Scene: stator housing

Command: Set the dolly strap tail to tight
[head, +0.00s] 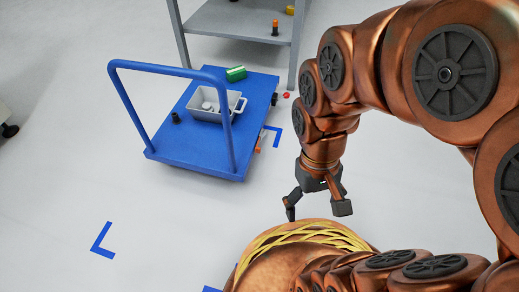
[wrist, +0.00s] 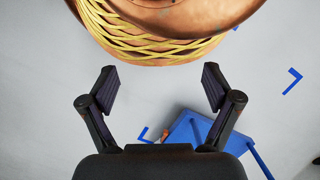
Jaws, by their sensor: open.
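The blue dolly (head: 185,140) stands on the floor left of my arm, with a tall blue push handle. A small orange-tipped piece with a pale strip (head: 260,141), possibly the strap tail, is at its right edge. It is too small to tell how tight it is. My gripper (head: 316,208) is open and empty, to the right of and nearer than the dolly, apart from it. In the wrist view, both fingers (wrist: 160,74) are spread with nothing between them. Part of the dolly (wrist: 190,130) shows beyond the right finger.
The dolly carries a grey bin (head: 216,107), a green roll (head: 236,73) and a small black item (head: 176,117). A grey shelf (head: 235,20) stands behind, with an orange-and-black item (head: 275,28) on it. A red object (head: 287,95) is near its leg. Blue floor marks (head: 103,242) lie on otherwise clear floor.

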